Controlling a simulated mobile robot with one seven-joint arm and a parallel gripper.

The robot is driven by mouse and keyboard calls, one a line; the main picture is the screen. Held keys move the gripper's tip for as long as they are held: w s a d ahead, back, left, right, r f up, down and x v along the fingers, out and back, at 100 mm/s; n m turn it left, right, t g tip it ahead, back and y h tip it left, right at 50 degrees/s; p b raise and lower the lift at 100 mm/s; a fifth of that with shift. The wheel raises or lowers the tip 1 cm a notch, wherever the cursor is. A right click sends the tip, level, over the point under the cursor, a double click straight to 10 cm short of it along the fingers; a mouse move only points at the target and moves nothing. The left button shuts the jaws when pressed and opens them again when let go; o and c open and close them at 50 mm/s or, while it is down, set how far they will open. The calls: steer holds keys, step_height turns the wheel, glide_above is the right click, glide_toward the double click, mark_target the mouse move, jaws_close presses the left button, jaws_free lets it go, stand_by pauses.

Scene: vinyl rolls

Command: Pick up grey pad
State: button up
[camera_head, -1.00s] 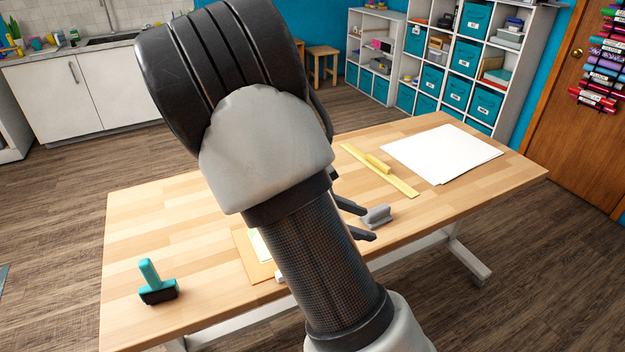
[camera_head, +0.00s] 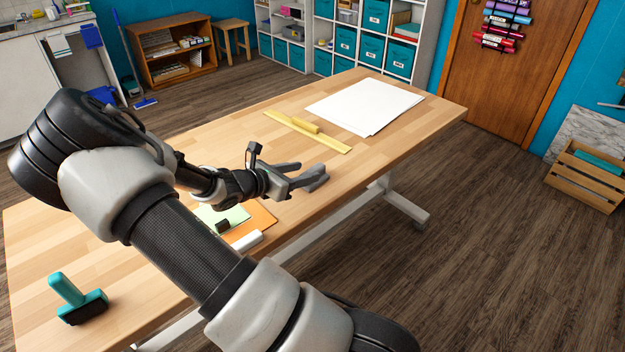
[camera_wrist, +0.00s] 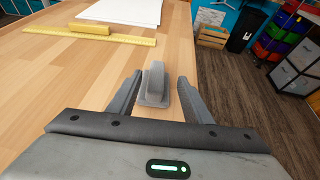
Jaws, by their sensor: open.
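The grey pad (camera_wrist: 154,88) has a raised grip on a flat base and rests on the wooden table (camera_head: 375,168) near its right edge. In the wrist view it lies ahead of my gripper (camera_wrist: 153,95), at the opening between the two fingers, with a visible gap on each side. In the head view the pad (camera_head: 316,176) shows just past the fingertips of my gripper (camera_head: 307,172), partly hidden by them. My gripper is open and empty.
A yellow ruler with a handle (camera_head: 308,132) and white sheets (camera_head: 365,106) lie farther along the table. A teal-handled tool (camera_head: 78,300), orange and green sheets (camera_head: 262,217) and a white roll (camera_head: 246,241) lie nearer. Bare tabletop surrounds the pad; the table edge is close on its right.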

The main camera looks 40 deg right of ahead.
mark_target(312, 170)
steer(key=x, duration=0.3)
steer(key=b+x, duration=0.1)
steer(key=x, duration=0.1)
steer(key=shift+w+d+f+b, duration=0.25)
steer(key=shift+w+f+b, duration=0.05)
steer(key=shift+f, duration=0.05)
steer(key=c, duration=1.1)
steer(key=shift+r, duration=0.1)
step_height(312, 170, up, 10)
steer(key=p, duration=0.3)
